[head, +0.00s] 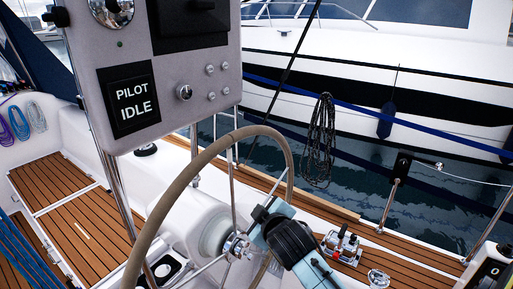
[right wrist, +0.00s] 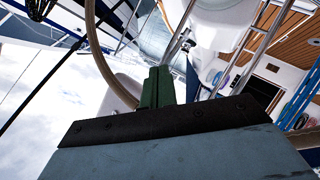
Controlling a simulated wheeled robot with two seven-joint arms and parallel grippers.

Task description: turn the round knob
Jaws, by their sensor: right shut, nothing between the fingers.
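The round knob (head: 184,91) is a small metal knob on the grey console panel in the head view, right of a display reading "PILOT IDLE" (head: 131,101). My right gripper (head: 262,211) is low and to the right of the knob, by the steering wheel's hub, apart from the knob. In the right wrist view its green fingers (right wrist: 157,87) are together and hold nothing. The knob cannot be made out in the right wrist view. My left gripper is not in view.
The steering wheel rim (head: 172,191) curves between the console and my right arm; it also shows in the right wrist view (right wrist: 98,50). Several small buttons (head: 211,69) sit right of the knob. A black rope coil (head: 319,140) hangs behind.

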